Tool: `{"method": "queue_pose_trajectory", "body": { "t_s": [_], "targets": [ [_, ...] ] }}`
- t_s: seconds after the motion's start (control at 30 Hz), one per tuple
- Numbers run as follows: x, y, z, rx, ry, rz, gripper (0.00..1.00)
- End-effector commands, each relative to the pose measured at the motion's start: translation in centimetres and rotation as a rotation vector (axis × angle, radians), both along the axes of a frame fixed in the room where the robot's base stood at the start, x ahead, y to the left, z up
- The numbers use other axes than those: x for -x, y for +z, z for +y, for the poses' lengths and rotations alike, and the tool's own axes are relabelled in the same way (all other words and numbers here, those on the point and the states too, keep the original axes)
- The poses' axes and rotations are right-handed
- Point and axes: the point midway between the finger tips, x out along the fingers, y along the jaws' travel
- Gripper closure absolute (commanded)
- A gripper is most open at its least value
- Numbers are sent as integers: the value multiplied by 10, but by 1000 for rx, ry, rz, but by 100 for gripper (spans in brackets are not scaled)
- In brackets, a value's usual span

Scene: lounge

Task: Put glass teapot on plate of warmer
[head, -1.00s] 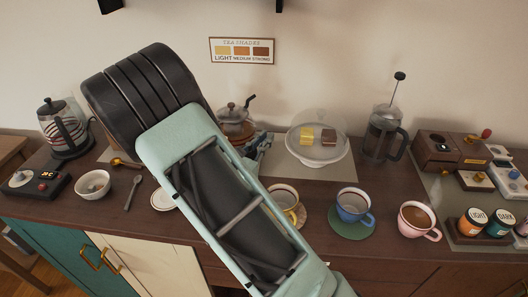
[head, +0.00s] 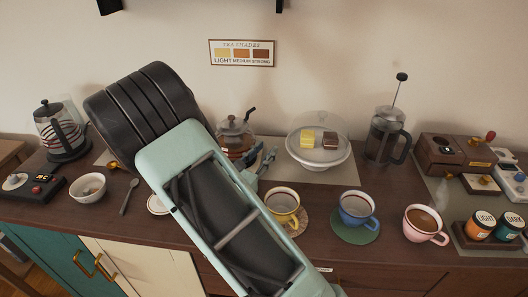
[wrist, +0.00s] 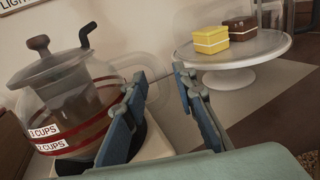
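The glass teapot (wrist: 72,95) has a grey lid, a brown knob, red bands and "CUPS" labels. It fills the left of the wrist view and stands upright at the back of the counter in the head view (head: 236,138). A dark round disc (wrist: 72,168) on a cream base (wrist: 155,142), apparently the warmer, shows under it; I cannot tell whether they touch. My gripper (wrist: 160,82) is open and empty at the right side of the teapot, near its clear handle (wrist: 150,65). It also shows in the head view (head: 266,160), partly hidden by my arm.
A cake stand (head: 318,155) with a glass dome is right of the gripper. Cups (head: 284,207), a French press (head: 386,135) and wooden boxes (head: 455,153) stand further right. A kettle (head: 60,130), a bowl (head: 88,187) and a control box (head: 35,187) are left.

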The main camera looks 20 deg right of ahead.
Motion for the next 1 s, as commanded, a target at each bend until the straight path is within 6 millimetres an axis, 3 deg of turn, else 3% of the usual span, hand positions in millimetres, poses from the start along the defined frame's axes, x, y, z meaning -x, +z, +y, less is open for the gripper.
{"method": "queue_pose_trajectory", "body": {
  "t_s": [0.27,0.7,1.0],
  "targets": [
    [4,3,5,-1,3,1,74],
    [66,3,68,0,5,0,74],
    [84,3,85,0,0,0,74]
  ]
}}
